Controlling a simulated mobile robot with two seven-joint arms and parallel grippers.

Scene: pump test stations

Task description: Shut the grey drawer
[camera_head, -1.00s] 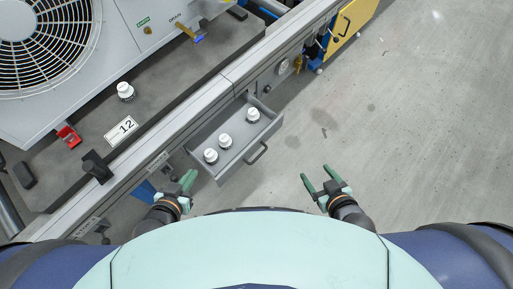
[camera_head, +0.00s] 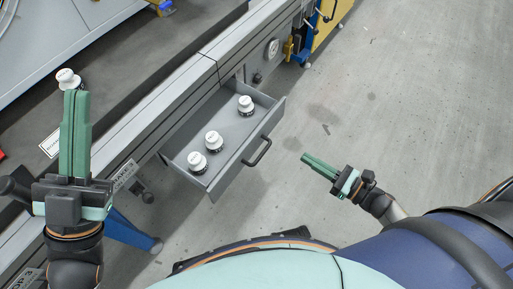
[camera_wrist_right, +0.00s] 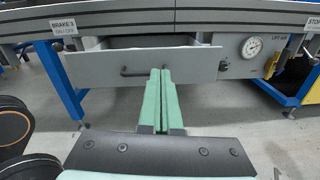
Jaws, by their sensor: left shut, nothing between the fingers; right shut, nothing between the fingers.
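The grey drawer (camera_head: 227,176) stands pulled out from the bench in the head view, with several white knob-like parts (camera_head: 213,141) inside. Its dark bar handle (camera_head: 258,151) is on the front panel. In the right wrist view the drawer front (camera_wrist_right: 190,66) faces me, and the fingers hide part of the handle. My right gripper (camera_head: 305,157) is shut and empty, to the right of the drawer front and apart from it in the head view; its fingers (camera_wrist_right: 160,72) point at the front in the wrist view. My left gripper (camera_head: 76,95) is shut and empty, raised left of the drawer.
The bench edge (camera_head: 165,112) runs diagonally, with a white knob-like part (camera_head: 68,79) on its dark top near my left fingertips. A round gauge (camera_head: 273,48) sits beyond the drawer. A blue leg (camera_head: 133,233) stands below. Open floor (camera_head: 400,110) lies to the right.

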